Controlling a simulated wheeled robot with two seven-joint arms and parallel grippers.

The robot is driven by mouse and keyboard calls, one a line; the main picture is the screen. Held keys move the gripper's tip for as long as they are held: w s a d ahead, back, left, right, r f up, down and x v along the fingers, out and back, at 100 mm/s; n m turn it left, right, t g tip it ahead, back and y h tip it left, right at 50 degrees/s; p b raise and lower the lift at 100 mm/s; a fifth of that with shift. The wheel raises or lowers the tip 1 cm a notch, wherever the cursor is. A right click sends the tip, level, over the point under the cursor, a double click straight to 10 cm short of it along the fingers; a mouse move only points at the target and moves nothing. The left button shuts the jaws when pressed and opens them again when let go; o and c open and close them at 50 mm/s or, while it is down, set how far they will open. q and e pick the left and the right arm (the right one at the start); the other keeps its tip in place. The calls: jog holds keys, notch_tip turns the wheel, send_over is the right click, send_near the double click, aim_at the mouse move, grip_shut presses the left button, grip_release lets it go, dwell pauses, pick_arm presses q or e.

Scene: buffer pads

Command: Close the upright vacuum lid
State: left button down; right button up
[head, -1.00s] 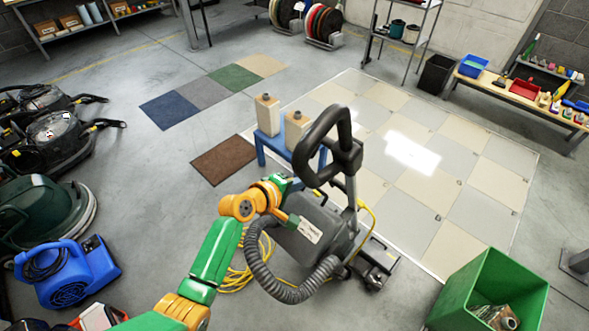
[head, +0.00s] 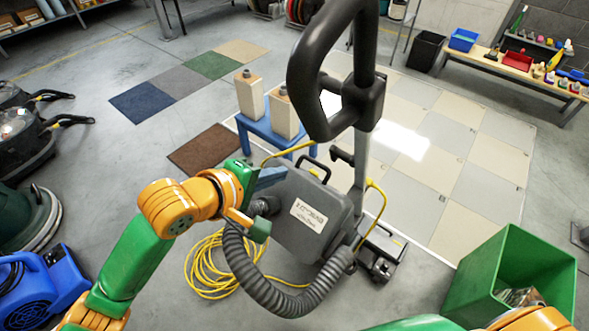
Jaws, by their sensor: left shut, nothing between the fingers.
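The upright vacuum has a tall black loop handle (head: 367,105) on a grey pole. Its dark grey lid (head: 285,222) bears a white label and a small black grip at its top, and is tilted. I cannot tell how wide a gap is behind it. A ribbed grey hose (head: 248,277) curves in front of the body. My left gripper (head: 280,175) is shut and empty, at the lid's upper left edge; I cannot tell whether it touches. My right arm shows at the bottom right edge; its gripper is out of view.
A blue bench (head: 258,127) with two beige containers (head: 284,112) stands behind the vacuum. A yellow cord (head: 205,265) lies coiled at its left. A green bin (head: 520,265) stands at the right, a blue blower (head: 35,290) at the left. The tiled floor beyond is clear.

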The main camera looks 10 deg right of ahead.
aim_at(315, 164)
pick_arm(q)
jog(key=b+x, duration=0.1)
jog(key=x, duration=1.1)
jog(key=shift+d, duration=0.2)
